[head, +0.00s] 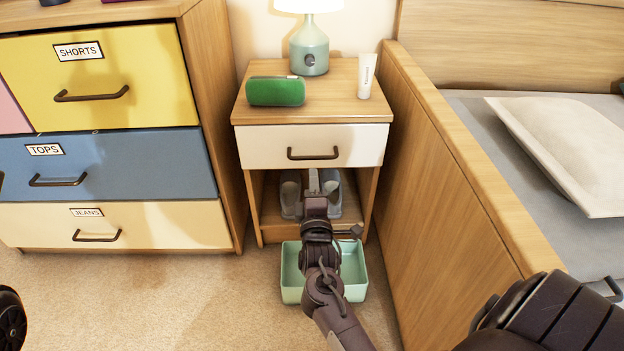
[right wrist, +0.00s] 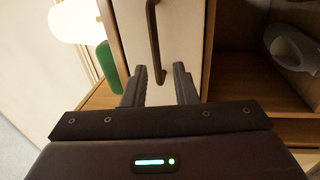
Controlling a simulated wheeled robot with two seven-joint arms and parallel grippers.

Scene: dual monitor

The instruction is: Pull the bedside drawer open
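The bedside table (head: 345,108) is wooden with one white drawer (head: 260,146), which looks closed. A dark bar handle (head: 313,154) is on its front, and the handle also shows in the right wrist view (right wrist: 153,40). My right gripper (head: 314,180) is in front of the table, just below the handle in the head view. My left gripper is not in view.
A lamp (head: 309,50), a green case (head: 275,91) and a white tube (head: 367,76) stand on top. Grey slippers (head: 291,190) lie in the shelf below. A mint bin (head: 292,280) is on the floor under my arm. A dresser (head: 212,120) and bed side (head: 450,160) flank the table.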

